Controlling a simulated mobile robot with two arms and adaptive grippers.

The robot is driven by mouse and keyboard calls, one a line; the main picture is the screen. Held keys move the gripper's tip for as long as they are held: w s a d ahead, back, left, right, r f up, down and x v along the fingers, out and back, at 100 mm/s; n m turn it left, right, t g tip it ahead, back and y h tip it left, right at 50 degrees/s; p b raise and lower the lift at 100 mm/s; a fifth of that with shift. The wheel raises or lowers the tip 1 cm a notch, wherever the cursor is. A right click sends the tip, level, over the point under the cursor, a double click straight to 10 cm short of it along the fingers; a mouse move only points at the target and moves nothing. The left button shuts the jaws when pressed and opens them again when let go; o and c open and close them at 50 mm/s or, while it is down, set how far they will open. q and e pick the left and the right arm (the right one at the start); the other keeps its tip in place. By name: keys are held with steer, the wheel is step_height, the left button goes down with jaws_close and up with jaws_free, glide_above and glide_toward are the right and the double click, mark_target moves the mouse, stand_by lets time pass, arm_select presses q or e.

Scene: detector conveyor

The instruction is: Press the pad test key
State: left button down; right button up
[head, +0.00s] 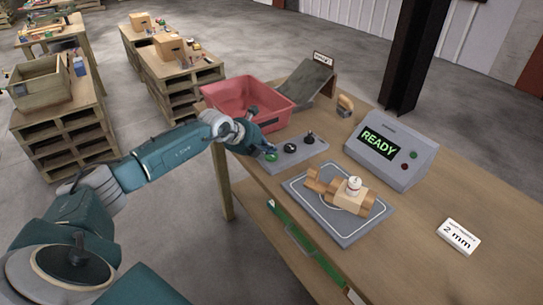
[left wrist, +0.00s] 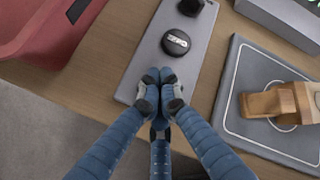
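A grey control panel (head: 300,158) lies on the table with a green key (head: 271,157), a black round key (head: 290,148) and a black knob (head: 309,136). In the left wrist view, the black key (left wrist: 176,42) bears a white mark, too small to read. I cannot tell which key is the pad test key. My left gripper (head: 268,149) is shut and empty at the panel's near-left end. In the left wrist view its fingertips (left wrist: 166,76) cover the green key's place, just short of the black key. Contact cannot be told. My right gripper is out of view.
A grey pad (head: 349,232) holds a wooden piece (head: 352,199) with a white-topped item. A console (head: 392,155) reads READY. A red bin (head: 245,97) stands behind my gripper. A "2 mm" card (head: 459,237) lies right. The table's right part is mostly clear.

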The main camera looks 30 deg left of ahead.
mark_target(270, 156)
arm_select(q)
steer(key=shift+f, duration=0.35)
stand_by(0.5)
steer(key=shift+r+p, duration=0.45)
steer(key=shift+r, duration=0.4)
steer(key=shift+r+p, duration=1.8)
steer(key=shift+r, duration=0.75)
